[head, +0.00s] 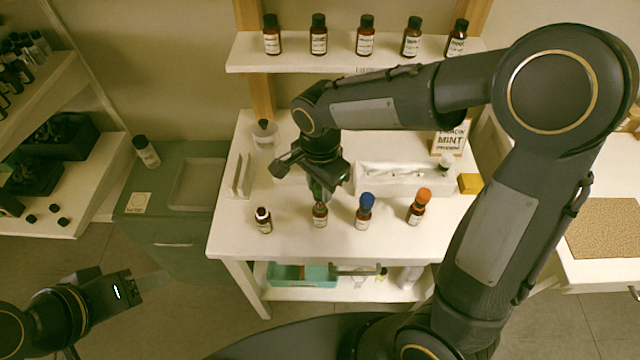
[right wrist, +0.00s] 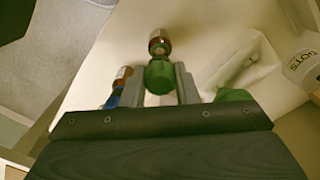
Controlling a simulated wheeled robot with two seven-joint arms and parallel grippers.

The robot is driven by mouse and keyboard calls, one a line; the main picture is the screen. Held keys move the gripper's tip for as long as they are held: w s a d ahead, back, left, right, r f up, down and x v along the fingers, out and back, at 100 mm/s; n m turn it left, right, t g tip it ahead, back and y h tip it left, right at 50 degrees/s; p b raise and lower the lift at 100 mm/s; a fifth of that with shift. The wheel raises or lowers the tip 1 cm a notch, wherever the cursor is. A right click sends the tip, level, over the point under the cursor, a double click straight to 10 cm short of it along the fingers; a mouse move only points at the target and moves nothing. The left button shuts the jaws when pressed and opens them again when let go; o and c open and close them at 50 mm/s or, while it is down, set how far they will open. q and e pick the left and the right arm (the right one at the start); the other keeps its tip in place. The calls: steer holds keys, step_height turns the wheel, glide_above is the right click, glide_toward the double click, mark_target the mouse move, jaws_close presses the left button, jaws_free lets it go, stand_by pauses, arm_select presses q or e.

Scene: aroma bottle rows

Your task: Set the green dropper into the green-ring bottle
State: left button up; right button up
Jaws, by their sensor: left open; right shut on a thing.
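My right gripper (head: 318,190) is shut on the green dropper (right wrist: 160,78), whose rounded green bulb sits between the fingers. The dropper is right over the mouth of a brown bottle (head: 320,218), which stands upright on the white table. The bottle also shows just beyond the bulb in the right wrist view (right wrist: 158,42). The dropper's tip is hidden, so I cannot tell whether it is inside the neck. The bottle's ring colour is not clear. My left gripper (head: 134,287) is open and empty at the lower left, away from the table.
A white-and-dark-topped bottle (head: 263,221) stands left of this bottle; a blue-topped bottle (head: 364,213) and an orange-topped bottle (head: 417,207) stand to its right. The table's front strip is clear.

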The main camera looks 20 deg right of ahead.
steer(key=shift+f, duration=0.15)
steer(key=shift+f+b, duration=1.15)
steer(key=shift+f, duration=0.15)
steer(key=o, duration=0.7)
steer(key=shift+r+p, duration=2.8)
steer(key=shift+r, duration=0.8)
